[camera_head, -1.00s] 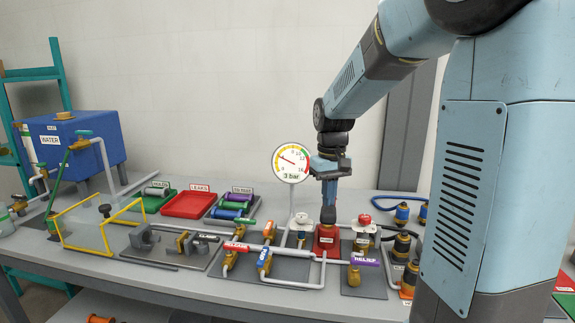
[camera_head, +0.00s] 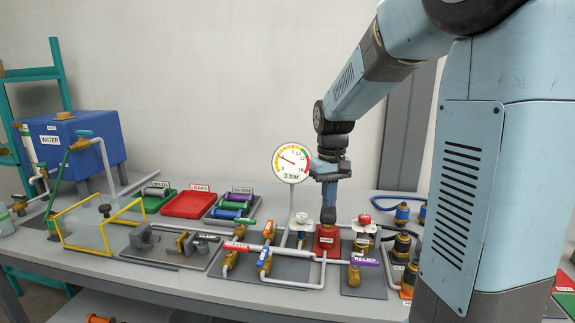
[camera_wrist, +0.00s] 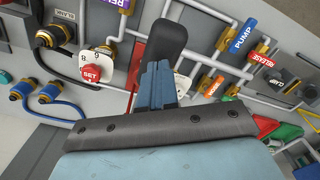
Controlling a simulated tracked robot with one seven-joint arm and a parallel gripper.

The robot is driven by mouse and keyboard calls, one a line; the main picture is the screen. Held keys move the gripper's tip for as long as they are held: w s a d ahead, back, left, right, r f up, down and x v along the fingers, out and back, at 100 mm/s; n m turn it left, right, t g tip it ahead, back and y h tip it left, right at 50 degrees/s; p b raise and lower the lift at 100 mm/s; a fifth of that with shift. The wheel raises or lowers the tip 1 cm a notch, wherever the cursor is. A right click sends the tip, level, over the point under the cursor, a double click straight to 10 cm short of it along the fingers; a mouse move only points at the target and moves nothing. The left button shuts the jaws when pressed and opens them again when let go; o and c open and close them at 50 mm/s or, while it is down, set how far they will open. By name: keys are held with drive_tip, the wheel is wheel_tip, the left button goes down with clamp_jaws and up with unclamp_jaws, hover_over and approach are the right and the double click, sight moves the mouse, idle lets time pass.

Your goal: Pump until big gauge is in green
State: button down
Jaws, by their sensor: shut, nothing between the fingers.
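The big gauge (camera_head: 291,161) stands on a post behind the red pump block (camera_head: 326,238) in the head view. Its needle points to the upper left, on the yellow side, away from the green part at upper right. The black pump handle (camera_wrist: 165,45) shows just beyond the fingertips in the wrist view. The fingertips appear to meet its top; exact contact is unclear. The pump block is mostly hidden in the wrist view.
Red, blue and orange labelled valve handles (camera_head: 265,255) lie left of the pump. The purple relief handle (camera_head: 366,261) and a red set knob (camera_wrist: 91,73) are on the other side. Trays (camera_head: 187,205) and a blue water tank (camera_head: 70,142) stand farther left.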

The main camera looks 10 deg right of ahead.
drive_tip(key=shift+f, duration=3.9)
drive_tip(key=shift+r, duration=4.35)
drive_tip(key=shift+f, duration=0.15)
drive_tip(key=shift+f, duration=4.25)
drive_tip(key=shift+r, duration=4.4)
